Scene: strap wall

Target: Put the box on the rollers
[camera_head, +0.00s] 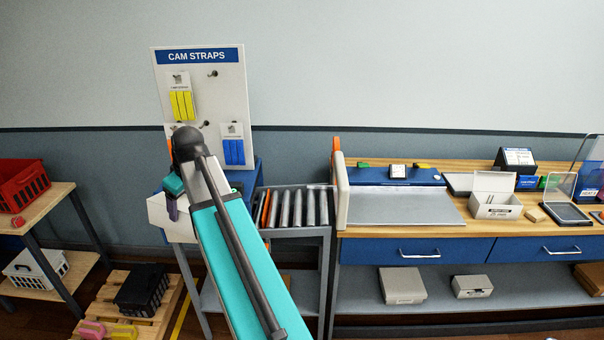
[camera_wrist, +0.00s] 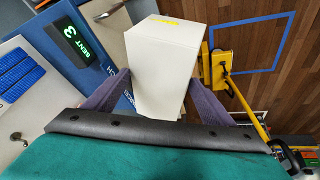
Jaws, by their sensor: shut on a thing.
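A white box (camera_wrist: 158,68) is held between the two purple fingers of my gripper (camera_wrist: 152,90) in the wrist view. In the head view the box (camera_head: 170,220) shows left of my arm, in front of the blue cabinet under the strap board. My gripper (camera_head: 172,208) is shut on it and partly hidden by my wrist. The rollers (camera_head: 297,207) are grey metal bars on a stand to the right of my arm, with nothing on their visible part.
The strap board (camera_head: 198,90) stands behind my arm. A workbench (camera_head: 395,222) with an open white box (camera_head: 495,195) adjoins the rollers on the right. A wooden table (camera_head: 45,212) with a red crate (camera_head: 22,185) stands at left. A black crate (camera_head: 142,289) is on a floor pallet.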

